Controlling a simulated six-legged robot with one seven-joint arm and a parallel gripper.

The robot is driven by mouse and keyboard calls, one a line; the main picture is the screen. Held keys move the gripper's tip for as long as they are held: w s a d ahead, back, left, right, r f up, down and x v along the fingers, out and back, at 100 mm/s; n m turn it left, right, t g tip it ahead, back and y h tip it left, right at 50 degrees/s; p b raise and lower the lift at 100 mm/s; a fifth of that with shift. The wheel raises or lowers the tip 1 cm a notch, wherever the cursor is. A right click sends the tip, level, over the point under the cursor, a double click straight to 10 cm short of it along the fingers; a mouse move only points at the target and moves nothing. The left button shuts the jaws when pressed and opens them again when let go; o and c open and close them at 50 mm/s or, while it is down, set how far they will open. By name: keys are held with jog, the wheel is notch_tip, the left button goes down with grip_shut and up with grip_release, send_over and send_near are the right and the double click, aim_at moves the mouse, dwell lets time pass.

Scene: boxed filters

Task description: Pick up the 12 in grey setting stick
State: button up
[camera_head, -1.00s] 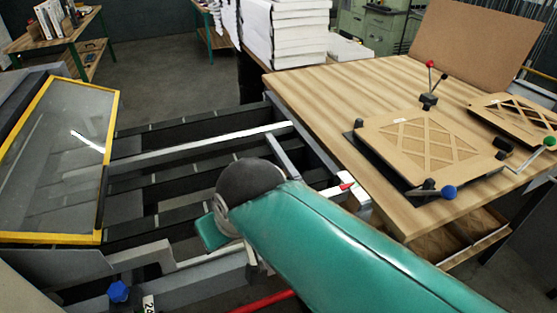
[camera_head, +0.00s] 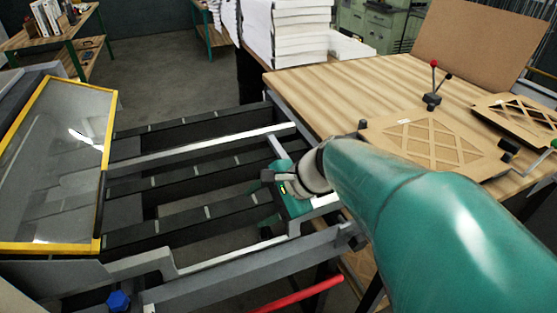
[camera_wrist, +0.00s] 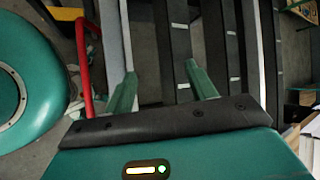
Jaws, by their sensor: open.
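I cannot pick out a 12 in grey setting stick with certainty among the grey bars of the frame. The pale grey crossbar (camera_head: 200,150) runs over the dark slatted frame (camera_head: 190,215), left of my gripper. My gripper (camera_head: 272,177) is over the right part of this frame, beside the wooden table. In the wrist view its two green fingers are apart (camera_wrist: 160,70), with nothing seen between them but dark slats and grey rails below. My arm hides part of the table and the frame's right end.
A yellow-edged glass panel (camera_head: 102,200) stands at left. A red bar (camera_head: 300,295) lies low in front.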

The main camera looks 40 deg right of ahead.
jog(key=s+d+m+t+h, duration=0.2)
jog(key=d+m+t+h, duration=0.35)
jog(key=d+m, duration=1.3)
jog(key=w+f, duration=0.1)
jog(key=w, duration=0.3)
jog(key=w+f+n+t+y, duration=0.1)
jog(key=w+f, duration=0.1)
jog(key=w, duration=0.2)
jog(key=w+f+n, duration=0.1)
jog(key=w+f, duration=0.1)
jog(key=w, duration=0.2)
jog(key=shift+a+f+y, duration=0.25)
jog(key=shift+a, duration=0.1)
jog(key=c, duration=1.2)
jog(key=shift+r, duration=0.1)
